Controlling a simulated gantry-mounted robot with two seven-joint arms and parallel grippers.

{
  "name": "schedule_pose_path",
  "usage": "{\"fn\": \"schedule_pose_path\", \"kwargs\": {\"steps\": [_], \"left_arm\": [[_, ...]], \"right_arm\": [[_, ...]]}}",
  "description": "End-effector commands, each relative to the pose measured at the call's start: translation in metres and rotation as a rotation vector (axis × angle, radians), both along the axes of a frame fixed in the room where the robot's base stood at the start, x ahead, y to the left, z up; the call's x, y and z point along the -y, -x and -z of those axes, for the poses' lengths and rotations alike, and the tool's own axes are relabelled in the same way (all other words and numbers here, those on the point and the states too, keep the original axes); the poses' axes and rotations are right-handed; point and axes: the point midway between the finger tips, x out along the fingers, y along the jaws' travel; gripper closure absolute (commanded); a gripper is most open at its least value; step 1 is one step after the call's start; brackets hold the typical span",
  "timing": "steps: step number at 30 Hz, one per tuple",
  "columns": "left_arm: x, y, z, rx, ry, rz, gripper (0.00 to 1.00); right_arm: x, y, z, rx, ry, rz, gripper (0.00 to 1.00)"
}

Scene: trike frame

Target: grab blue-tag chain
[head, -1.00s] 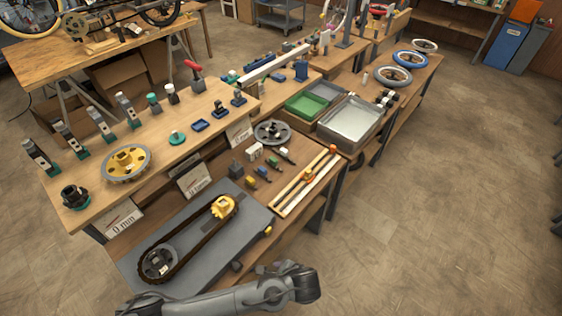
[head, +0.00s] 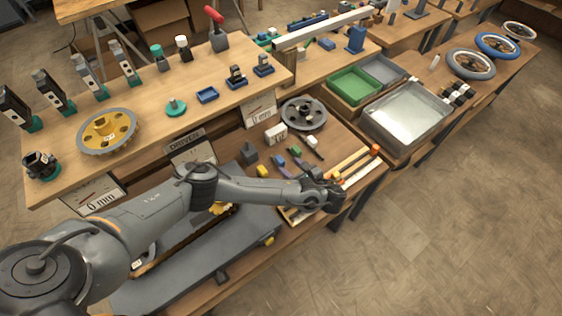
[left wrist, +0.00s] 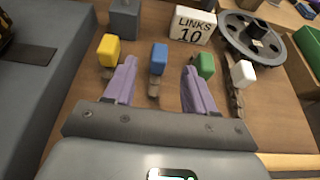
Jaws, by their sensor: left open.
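The blue-tag chain (left wrist: 154,86) is a short dark chain with a blue block tag (left wrist: 159,58) at its far end, lying on the wooden bench. The blue tag also shows in the head view (head: 279,161). My left gripper (left wrist: 158,67) is open, with its two purple fingers on either side of the blue-tag chain in the wrist picture. No contact shows, and the height of the fingers above the bench is unclear. In the head view, my left gripper (head: 293,166) is over the row of tagged chains. My right gripper is not in view.
The yellow tag (left wrist: 109,49) is near the left finger; the green tag (left wrist: 204,65) is close by the right finger. A white tag (left wrist: 243,73) lies farther right. Behind stand a LINKS 10 block (left wrist: 192,25), a grey block (left wrist: 124,18) and a dark chainwheel (left wrist: 252,38).

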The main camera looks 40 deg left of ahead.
Motion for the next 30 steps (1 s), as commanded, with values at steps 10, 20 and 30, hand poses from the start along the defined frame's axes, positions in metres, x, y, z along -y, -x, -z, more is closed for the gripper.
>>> {"fn": "schedule_pose_path", "kwargs": {"steps": [10,20,30], "left_arm": [[-0.033,-0.007,0.015,-0.001,0.0,0.0,0.45],[-0.058,-0.015,0.033,-0.001,0.0,-0.002,0.45],[-0.078,-0.02,0.042,-0.001,0.003,0.001,0.45]], "right_arm": [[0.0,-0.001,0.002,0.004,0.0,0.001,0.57],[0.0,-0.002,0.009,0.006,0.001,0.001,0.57],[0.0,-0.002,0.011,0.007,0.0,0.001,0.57]]}}
